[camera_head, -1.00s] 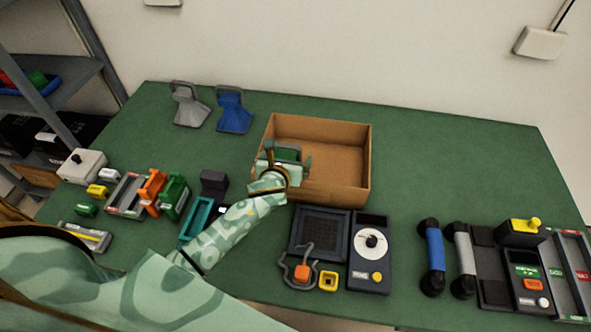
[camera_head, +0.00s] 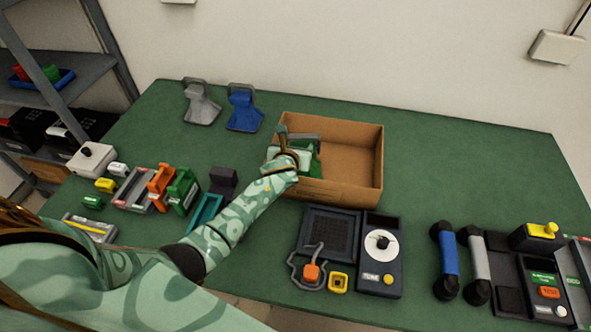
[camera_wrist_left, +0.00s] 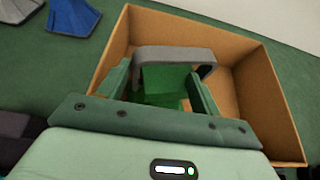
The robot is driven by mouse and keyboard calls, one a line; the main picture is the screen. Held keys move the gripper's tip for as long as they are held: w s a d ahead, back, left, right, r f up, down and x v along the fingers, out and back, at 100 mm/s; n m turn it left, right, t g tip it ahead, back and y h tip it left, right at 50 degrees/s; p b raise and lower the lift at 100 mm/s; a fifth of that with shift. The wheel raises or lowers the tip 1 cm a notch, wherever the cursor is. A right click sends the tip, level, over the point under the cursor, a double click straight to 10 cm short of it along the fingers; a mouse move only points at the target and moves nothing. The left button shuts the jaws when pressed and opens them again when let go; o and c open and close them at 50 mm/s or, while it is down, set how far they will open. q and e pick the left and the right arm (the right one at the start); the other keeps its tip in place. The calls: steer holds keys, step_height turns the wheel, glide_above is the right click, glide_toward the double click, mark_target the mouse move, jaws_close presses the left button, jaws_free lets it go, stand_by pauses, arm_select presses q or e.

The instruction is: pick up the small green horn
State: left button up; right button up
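The small green horn (camera_wrist_left: 165,82) is in the cardboard box, its green body low and a grey handle-like bar arching across its far side. In the head view the horn (camera_head: 308,150) is partly hidden by my left gripper (camera_head: 296,151). In the left wrist view the two fingers of that gripper (camera_wrist_left: 162,88) stand wide apart, one on each side of the green body. Contact between fingers and horn cannot be made out. My right gripper is not in view.
The cardboard box (camera_head: 362,195) is open, with bare floor to the right of the gripper. A grey horn (camera_head: 202,105) and a blue horn (camera_head: 243,110) stand behind left. Handsets and small devices line the front. The table's (camera_head: 450,160) back right is clear.

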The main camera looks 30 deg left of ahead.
arm_select(q)
jaws_close()
stand_by(1.1)
